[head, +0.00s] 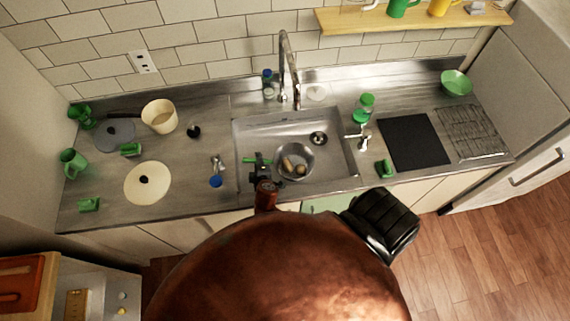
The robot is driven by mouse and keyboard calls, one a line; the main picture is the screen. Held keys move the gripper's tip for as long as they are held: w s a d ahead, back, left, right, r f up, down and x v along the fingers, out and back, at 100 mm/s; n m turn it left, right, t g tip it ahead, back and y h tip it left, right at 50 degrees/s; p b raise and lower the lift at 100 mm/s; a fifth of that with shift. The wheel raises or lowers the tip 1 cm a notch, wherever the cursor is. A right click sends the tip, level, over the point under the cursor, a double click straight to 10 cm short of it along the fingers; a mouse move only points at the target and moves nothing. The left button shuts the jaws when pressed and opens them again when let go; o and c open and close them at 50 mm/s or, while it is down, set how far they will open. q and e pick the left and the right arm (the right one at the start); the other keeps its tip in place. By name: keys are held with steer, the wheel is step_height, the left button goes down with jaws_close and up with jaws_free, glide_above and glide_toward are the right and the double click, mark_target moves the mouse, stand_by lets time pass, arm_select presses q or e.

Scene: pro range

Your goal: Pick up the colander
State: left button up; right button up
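A round grey metal bowl (295,160) stands in the sink and holds a few brown potatoes (290,166). It looks like the colander, but I cannot make out any holes. A small dark shape (261,176) touches or overlaps the sink area just left of the bowl, beyond a copper stub; it may be my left gripper, but its fingers cannot be made out. A black ridged block (382,222) at the sink's front right may be part of my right arm. A large copper dome fills the bottom middle and hides what lies below it.
A cream pot (160,117), a cream round lid (147,183) and green cups stand on the left counter. A tap (288,70) rises behind the sink (240,140). A black hob (413,142) and a green bowl (456,83) are on the right.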

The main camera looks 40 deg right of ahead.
jaws_close()
steer(key=shift+r, duration=0.15)
stand_by(0.4)
